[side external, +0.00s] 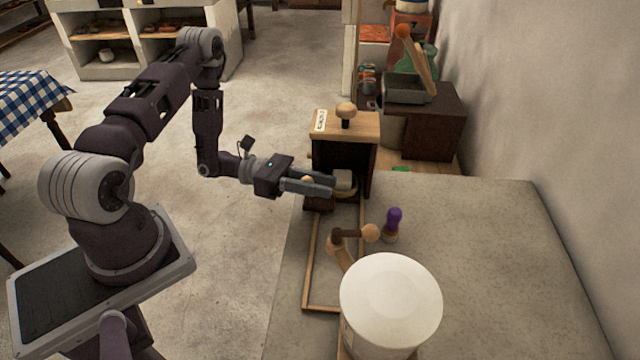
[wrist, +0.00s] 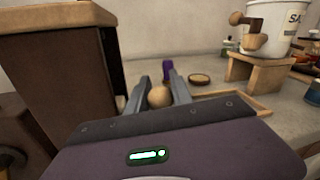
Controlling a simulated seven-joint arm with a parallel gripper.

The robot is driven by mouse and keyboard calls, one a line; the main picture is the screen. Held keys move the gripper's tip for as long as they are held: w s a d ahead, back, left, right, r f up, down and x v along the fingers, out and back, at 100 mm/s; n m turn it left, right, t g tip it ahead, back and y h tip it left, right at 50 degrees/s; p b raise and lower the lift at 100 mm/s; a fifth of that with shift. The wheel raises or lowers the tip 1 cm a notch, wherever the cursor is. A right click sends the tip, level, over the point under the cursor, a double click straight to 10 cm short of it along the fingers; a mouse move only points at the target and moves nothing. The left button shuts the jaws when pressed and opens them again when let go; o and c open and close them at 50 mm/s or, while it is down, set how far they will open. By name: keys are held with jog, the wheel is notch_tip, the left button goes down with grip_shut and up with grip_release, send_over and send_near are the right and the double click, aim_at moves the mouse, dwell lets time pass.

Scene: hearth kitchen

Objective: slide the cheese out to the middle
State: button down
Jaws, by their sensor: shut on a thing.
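My gripper (side external: 334,186) is at the front of a wooden box (side external: 328,156) with a dark opening and a round knob on top. In the wrist view my gripper (wrist: 160,90) is shut on a round wooden knob (wrist: 159,97) between its fingers. A small pale block (side external: 343,180) shows at the box's opening, just beyond the fingertips; it may be the cheese, but I cannot tell for sure. A thin wooden frame (side external: 308,262) lies on the counter in front of the box. What the knob is fixed to is hidden.
A white bucket (side external: 391,305) stands at the front, beside a wooden lever with a ball end (side external: 370,232). A purple-handled tool (side external: 393,220) stands upright on the counter. A round disc (wrist: 200,80) lies beyond my fingers. The counter's right side (side external: 500,270) is clear.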

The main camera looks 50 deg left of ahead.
jog(key=shift+s, duration=0.1)
dwell(0.8)
jog(key=s+d, duration=0.6)
jog(key=c, duration=1.1)
grip_release()
jog(key=shift+c, duration=0.2)
jog(key=v, duration=0.7)
